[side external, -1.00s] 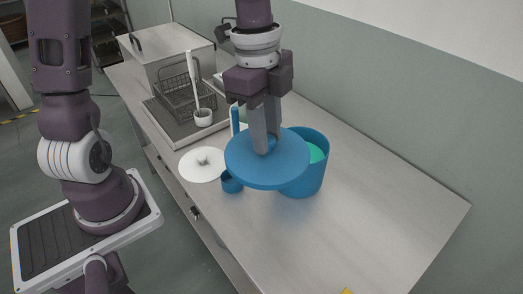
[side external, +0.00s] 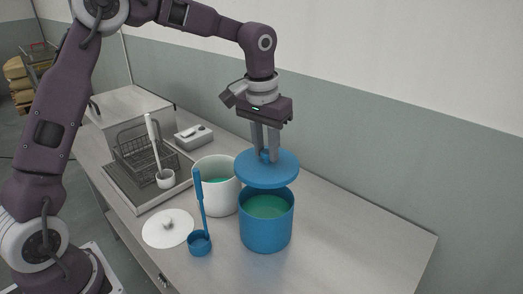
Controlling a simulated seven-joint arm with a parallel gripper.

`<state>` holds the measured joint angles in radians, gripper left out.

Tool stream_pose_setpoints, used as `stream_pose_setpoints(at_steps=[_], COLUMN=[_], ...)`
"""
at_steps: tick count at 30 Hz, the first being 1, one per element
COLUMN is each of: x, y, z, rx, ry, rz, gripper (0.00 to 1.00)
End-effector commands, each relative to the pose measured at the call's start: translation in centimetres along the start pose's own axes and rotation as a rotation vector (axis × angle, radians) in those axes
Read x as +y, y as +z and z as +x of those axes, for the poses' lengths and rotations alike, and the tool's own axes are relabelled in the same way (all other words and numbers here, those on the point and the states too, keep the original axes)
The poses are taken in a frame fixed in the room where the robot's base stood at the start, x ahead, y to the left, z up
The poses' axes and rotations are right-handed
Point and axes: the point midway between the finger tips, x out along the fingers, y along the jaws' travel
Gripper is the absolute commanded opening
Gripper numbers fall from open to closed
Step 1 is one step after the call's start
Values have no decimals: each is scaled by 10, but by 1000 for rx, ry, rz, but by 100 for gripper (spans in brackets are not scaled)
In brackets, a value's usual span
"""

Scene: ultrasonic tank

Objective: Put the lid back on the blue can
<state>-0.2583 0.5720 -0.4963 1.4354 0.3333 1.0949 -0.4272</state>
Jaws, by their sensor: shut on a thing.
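The blue can (side external: 266,228) stands upright on the bench with its top open, and green contents show inside. My gripper (side external: 266,157) is shut on the blue lid (side external: 283,170), apparently by a knob at its middle that the fingers mostly hide. The lid is about level and hangs above the can, with a gap between them. In this view it sits over the back part of the opening; the exact alignment cannot be told.
A white can (side external: 217,171) with green contents stands left of the blue can. A blue ladle (side external: 200,242) and a white lid (side external: 167,228) are at the front left. A wire basket (side external: 148,151), white ladle (side external: 165,179) and steel tank (side external: 130,112) lie farther left. The bench's right side is clear.

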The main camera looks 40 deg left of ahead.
Motion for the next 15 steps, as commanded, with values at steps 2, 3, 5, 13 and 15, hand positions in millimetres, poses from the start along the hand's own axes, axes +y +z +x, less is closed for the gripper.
stream_pose_setpoints(at_steps=[2,3,5,13,15], x=[0,0,0,0,0], y=[2,3,4,6,8], z=[10,15,26,46,54], rx=[-1,-2,-2,0,-1], ry=[1,1,1,3,2], rz=[1,2,2,5,6], gripper=[0,0,0,0,0])
